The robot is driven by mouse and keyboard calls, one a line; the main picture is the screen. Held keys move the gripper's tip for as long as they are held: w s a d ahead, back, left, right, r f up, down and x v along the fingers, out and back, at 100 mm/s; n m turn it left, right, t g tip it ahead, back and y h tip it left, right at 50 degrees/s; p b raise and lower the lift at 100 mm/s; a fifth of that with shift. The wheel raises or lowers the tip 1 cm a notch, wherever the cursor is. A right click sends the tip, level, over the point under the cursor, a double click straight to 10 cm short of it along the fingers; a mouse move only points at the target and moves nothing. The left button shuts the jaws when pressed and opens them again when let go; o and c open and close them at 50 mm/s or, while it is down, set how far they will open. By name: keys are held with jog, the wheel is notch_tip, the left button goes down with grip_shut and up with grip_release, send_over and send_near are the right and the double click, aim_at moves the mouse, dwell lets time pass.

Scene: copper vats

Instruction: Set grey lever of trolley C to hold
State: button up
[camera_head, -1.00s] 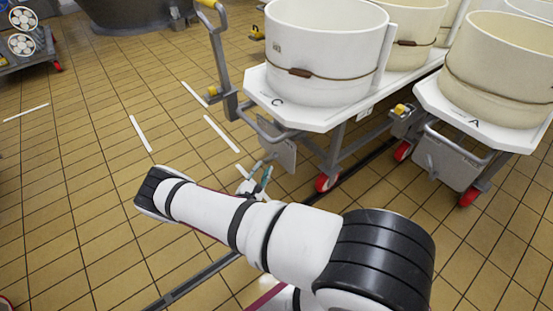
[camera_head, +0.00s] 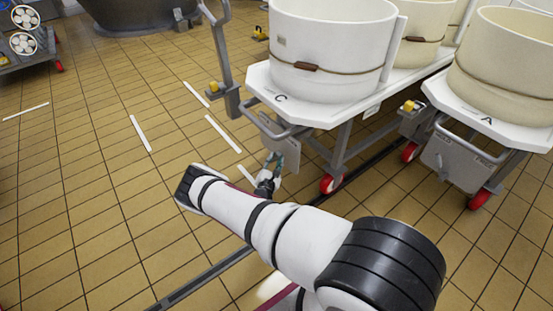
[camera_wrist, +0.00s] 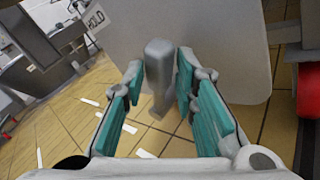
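Trolley C (camera_head: 262,88) stands at the top middle of the head view, marked with a "C" on its white top. A grey plate (camera_head: 283,143) hangs below its front edge; it fills the upper middle of the wrist view (camera_wrist: 220,60). The grey lever (camera_wrist: 158,75) stands in front of this plate. My gripper (camera_head: 273,162) is just below and in front of the plate. In the wrist view, its teal fingers (camera_wrist: 160,68) are open on either side of the lever. I cannot tell whether either finger touches it. Part of a word ending "OLD" shows at the plate's upper left.
A pale vat (camera_head: 330,45) stands on trolley C. Trolley A (camera_head: 470,115), with its own hanging plate (camera_head: 455,160), is on the right. A red wheel (camera_head: 330,184) is close to the right of my gripper. Open tiled floor (camera_head: 80,160) lies to the left.

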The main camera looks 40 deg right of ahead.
jog(key=shift+b+x, duration=0.35)
jog(key=shift+x, duration=1.1)
grip_shut()
